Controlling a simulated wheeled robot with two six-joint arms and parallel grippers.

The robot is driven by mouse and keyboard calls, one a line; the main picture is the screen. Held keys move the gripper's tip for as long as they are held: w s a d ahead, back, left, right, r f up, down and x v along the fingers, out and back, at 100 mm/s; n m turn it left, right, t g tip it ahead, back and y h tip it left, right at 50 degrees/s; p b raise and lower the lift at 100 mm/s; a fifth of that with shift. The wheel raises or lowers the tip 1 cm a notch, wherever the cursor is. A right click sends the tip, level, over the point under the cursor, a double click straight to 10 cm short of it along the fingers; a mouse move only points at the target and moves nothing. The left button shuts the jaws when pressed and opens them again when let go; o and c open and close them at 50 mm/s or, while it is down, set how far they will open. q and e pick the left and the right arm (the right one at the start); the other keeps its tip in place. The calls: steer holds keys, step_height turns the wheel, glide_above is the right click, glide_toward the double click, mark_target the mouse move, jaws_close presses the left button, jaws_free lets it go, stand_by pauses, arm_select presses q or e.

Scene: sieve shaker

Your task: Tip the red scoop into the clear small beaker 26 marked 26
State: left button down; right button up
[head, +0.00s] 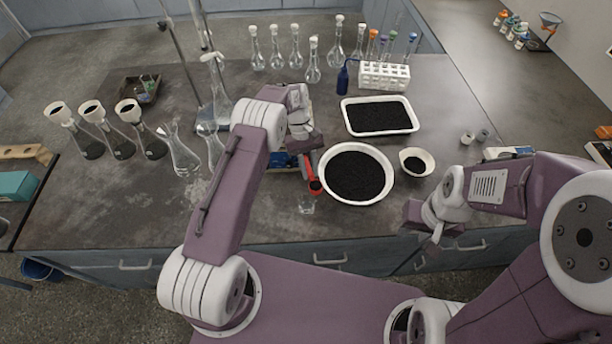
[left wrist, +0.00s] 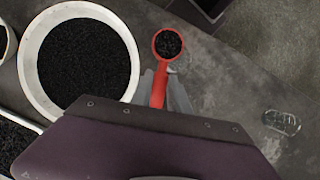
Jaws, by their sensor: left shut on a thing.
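The red scoop (head: 314,186) is held by its handle in my left gripper (head: 305,148), which is shut on it. In the left wrist view the scoop (left wrist: 160,90) has black grains in its round cup, which looks roughly level. The clear small beaker (head: 306,205) stands on the bench just in front of the scoop cup in the head view; its mark is too small to read. In the left wrist view a faint clear shape shows beside the cup, mostly hidden. My right gripper (head: 433,234) is over the bench's front edge, far from the scoop; its jaw opening is unclear.
A large white bowl of black grains (head: 387,192) stands right of the scoop, with a smaller bowl (head: 427,153) and a white tray (head: 414,121) beyond. Glass flasks (head: 184,160) stand left of my left arm. A white tube rack (head: 385,84) is behind. The front left bench is clear.

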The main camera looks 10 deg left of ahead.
arm_select(q)
steer(key=f, duration=0.1)
steer(key=f+t+h+b, duration=0.1)
steer(key=h+b, duration=0.1)
steer(key=shift+s+a+f, duration=0.15)
steer(key=shift+a+f, duration=0.1)
steer(key=shift+f, duration=0.15)
steer(key=shift+a+f+m+t+h+b, duration=0.15)
steer(key=shift+m+t+h+b, duration=0.25)
steer(key=shift+t+h+b, duration=0.5)
steer(key=m+t+h+b, duration=0.1)
steer(key=h+b, duration=0.4)
steer(key=b, duration=0.3)
steer(key=s+a+m+t+h+b, duration=0.1)
steer(key=m+h+b, duration=0.1)
steer(key=h+b, duration=0.3)
steer(key=a+f+m+t+h+b, duration=0.1)
steer(key=h+b, duration=0.3)
steer(key=b, duration=0.8)
steer(key=shift+s+m+h, duration=0.2)
steer(key=shift+m+h, duration=0.2)
steer(key=shift+m, duration=0.2)
steer(key=shift+t, duration=0.4)
